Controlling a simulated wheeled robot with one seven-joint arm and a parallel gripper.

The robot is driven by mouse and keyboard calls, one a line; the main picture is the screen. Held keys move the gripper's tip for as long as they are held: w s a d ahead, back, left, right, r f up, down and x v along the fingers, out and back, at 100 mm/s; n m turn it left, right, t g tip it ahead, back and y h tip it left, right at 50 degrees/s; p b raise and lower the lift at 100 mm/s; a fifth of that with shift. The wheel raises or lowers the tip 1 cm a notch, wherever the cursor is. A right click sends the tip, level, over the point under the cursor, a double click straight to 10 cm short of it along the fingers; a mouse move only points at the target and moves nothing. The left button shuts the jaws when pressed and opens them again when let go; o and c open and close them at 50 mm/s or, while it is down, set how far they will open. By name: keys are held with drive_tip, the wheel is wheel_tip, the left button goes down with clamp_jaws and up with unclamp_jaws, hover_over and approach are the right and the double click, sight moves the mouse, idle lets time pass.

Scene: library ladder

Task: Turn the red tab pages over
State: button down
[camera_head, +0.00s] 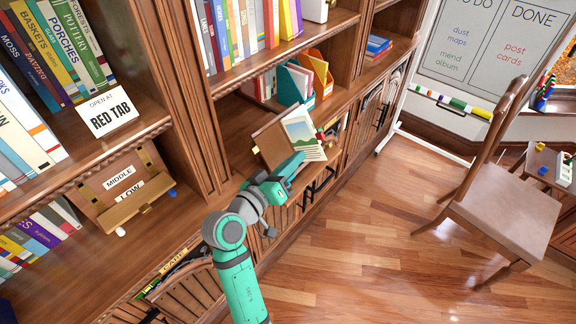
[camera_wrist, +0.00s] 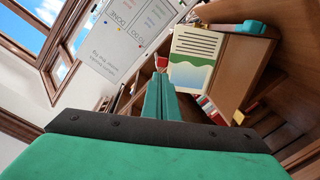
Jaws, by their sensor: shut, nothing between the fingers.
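An open book (camera_head: 303,136) with a brown cover and a landscape picture on its page stands on the middle shelf ledge. It also shows in the wrist view (camera_wrist: 192,58), with lines of text beside the picture. A card (camera_head: 107,112) on the left shelf reads "OPEN AT RED TAB". My gripper (camera_head: 294,163) is at the lower front of the book, its fingers shut and empty. In the wrist view the shut fingers (camera_wrist: 163,97) are just left of the page; whether they touch it I cannot tell. I cannot clearly make out a red tab on the pages.
A wooden holder (camera_head: 150,208) with "MIDDLE" and "LOW" cards is at the left. Teal and orange file boxes (camera_head: 296,82) stand behind the book. A chair (camera_head: 503,210) and a whiteboard (camera_head: 490,45) are at the right. The floor (camera_head: 370,250) between is clear.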

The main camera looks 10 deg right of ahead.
sight(319, 136)
drive_tip(key=x, duration=0.8)
drive_tip(key=shift+w+d, duration=0.2)
drive_tip(key=shift+d, duration=0.05)
drive_tip(key=shift+w, duration=0.15)
